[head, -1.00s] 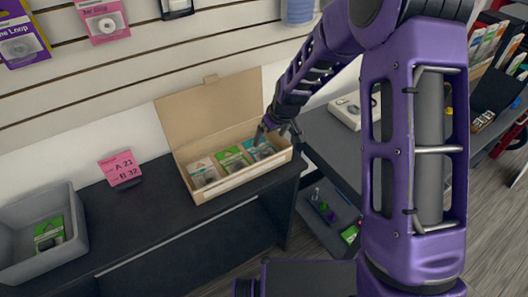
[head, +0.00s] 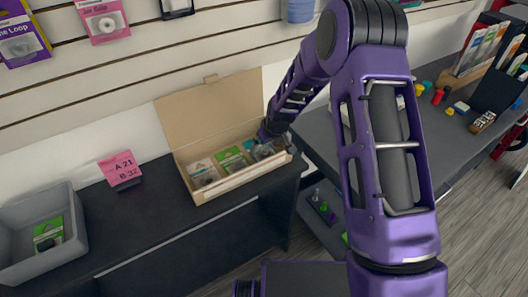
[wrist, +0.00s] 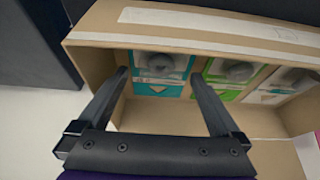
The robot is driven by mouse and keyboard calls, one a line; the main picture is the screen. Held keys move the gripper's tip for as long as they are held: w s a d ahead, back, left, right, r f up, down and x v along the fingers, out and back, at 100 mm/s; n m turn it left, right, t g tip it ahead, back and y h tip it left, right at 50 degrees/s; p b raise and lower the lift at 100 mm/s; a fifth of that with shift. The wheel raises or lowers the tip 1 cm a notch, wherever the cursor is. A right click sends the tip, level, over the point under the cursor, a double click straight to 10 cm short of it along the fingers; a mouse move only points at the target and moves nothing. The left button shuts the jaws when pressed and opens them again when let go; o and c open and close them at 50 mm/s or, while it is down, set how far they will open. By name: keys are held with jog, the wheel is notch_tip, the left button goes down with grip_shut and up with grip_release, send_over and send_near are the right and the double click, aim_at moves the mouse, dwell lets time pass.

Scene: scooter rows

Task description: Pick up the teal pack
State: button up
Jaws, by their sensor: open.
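The teal pack (wrist: 160,65) stands in an open cardboard box (head: 240,177), at the end of a short row of packs. In the wrist view it lies between the two fingers of my gripper (wrist: 159,74), which is open with one finger on each side. I cannot tell whether either finger touches it. In the head view my gripper (head: 274,140) is down at the right end of the box and hides much of the teal pack (head: 262,152).
A green pack (head: 232,158) and a whitish pack (head: 203,172) share the box. A grey bin (head: 75,215) with a green pack (head: 47,235) and a pink sign (head: 121,168) stand left on the dark counter (head: 150,225). A slatted wall rises behind.

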jog(key=c, duration=1.4)
